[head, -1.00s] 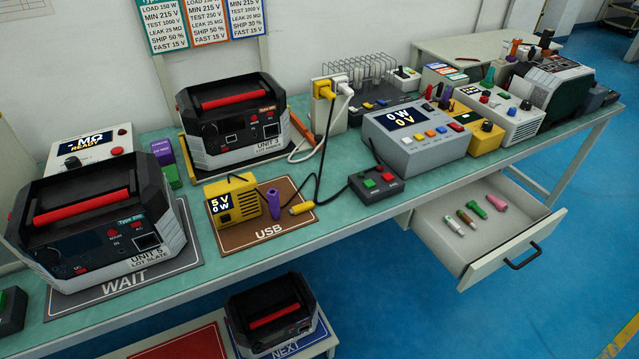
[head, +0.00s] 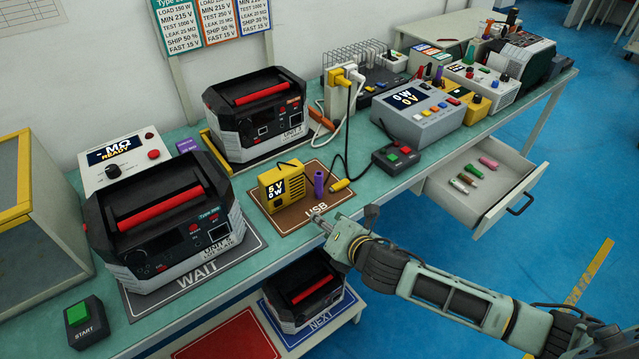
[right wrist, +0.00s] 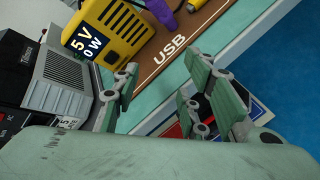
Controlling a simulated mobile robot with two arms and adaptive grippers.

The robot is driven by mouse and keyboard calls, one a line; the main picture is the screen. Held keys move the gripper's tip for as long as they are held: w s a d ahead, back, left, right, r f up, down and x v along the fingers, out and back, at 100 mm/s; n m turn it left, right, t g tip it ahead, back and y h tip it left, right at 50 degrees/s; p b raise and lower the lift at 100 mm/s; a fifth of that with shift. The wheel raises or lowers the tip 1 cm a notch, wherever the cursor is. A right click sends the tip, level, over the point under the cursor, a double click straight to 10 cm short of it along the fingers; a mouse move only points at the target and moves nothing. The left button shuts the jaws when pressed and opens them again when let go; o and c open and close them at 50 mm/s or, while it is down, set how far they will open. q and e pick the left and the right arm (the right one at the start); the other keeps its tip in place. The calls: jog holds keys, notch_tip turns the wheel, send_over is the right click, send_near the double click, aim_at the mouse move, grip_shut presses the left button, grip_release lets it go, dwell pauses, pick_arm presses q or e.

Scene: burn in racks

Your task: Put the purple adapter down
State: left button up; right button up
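The purple adapter (head: 318,183) stands upright on the brown USB mat (head: 290,219), between the yellow 5 V meter (head: 283,187) and a yellow cable plug (head: 340,185). No gripper touches it. My right gripper (head: 318,217) is over the front edge of the mat, just in front of the adapter. In the right wrist view its fingers (right wrist: 163,80) are spread apart with nothing between them. The purple adapter's lower part (right wrist: 163,12) shows at the top edge there, beyond the fingers. My left gripper is not in view.
The Unit 5 power station (head: 165,225) stands on the WAIT mat to the left, and Unit 3 (head: 258,115) behind. A small box with red and green buttons (head: 398,159) is to the right. The open drawer (head: 476,190) holds several small coloured adapters.

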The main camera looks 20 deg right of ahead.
aim_at(321, 185)
jog(key=w+d+r+n, duration=0.1)
jog(key=n, duration=0.2)
jog(key=w+d+r+n, duration=0.1)
jog(key=w+n, duration=0.1)
jog(key=n, duration=0.1)
jog(key=w+d+r+n+t+y, duration=0.1)
jog(key=n, duration=0.2)
jog(key=shift+w+d+r, duration=0.2)
jog(key=shift+w+d, duration=0.05)
jog(key=shift+w, duration=0.15)
jog(key=shift+w+d+n, duration=0.2)
jog(key=shift+w+n, duration=0.1)
jog(key=shift+n, duration=0.1)
jog(key=shift+p+x, duration=0.55)
jog(key=shift+x, duration=3.2)
jog(key=shift+r, duration=0.1)
grip_shut()
